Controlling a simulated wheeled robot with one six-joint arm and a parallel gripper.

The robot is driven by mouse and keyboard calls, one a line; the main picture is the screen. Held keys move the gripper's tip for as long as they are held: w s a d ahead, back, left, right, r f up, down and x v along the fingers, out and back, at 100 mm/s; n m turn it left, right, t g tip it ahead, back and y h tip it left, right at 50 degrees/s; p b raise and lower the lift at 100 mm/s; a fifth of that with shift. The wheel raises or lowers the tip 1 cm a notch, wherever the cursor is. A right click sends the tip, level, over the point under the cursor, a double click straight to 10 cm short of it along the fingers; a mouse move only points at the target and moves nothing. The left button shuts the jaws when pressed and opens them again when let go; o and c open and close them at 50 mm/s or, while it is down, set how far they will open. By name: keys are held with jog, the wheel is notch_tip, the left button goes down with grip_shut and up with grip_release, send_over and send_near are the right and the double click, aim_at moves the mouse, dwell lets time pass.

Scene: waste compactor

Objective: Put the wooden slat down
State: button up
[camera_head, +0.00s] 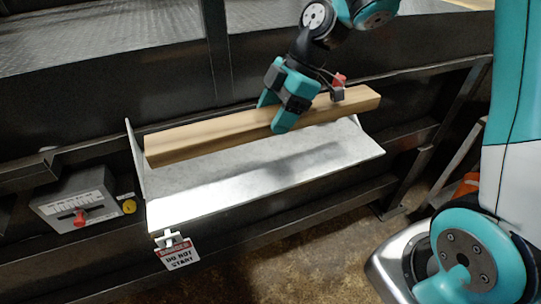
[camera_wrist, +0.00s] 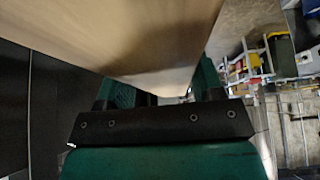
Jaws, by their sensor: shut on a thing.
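The wooden slat (camera_head: 205,132) is a long, pale brown beam with a square end. It lies lengthwise over the grey metal tray (camera_head: 230,186), tilted a little up to the right in the head view. My gripper (camera_head: 274,117) is shut on the slat near its middle, with one finger on each side. In the wrist view the slat (camera_wrist: 130,40) fills the upper middle, between the fingers (camera_wrist: 155,88). A shadow falls on the tray below the slat. I cannot tell whether the slat touches the tray.
A grey control box (camera_head: 78,204) with a red switch and a yellow button is left of the tray. A "do not start" tag (camera_head: 178,253) hangs at the tray's front left corner. Dark metal beams run behind. Brown floor (camera_head: 290,245) lies in front.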

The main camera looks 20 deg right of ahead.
aim_at(267, 171)
notch_tip(267, 171, down, 12)
jog(key=shift+f+p, duration=0.1)
jog(key=shift+p, duration=0.9)
jog(key=shift+f, duration=0.2)
jog(key=o, duration=1.3)
jog(key=shift+r, duration=0.1)
jog(key=shift+c, duration=0.2)
jog(key=shift+r, duration=0.1)
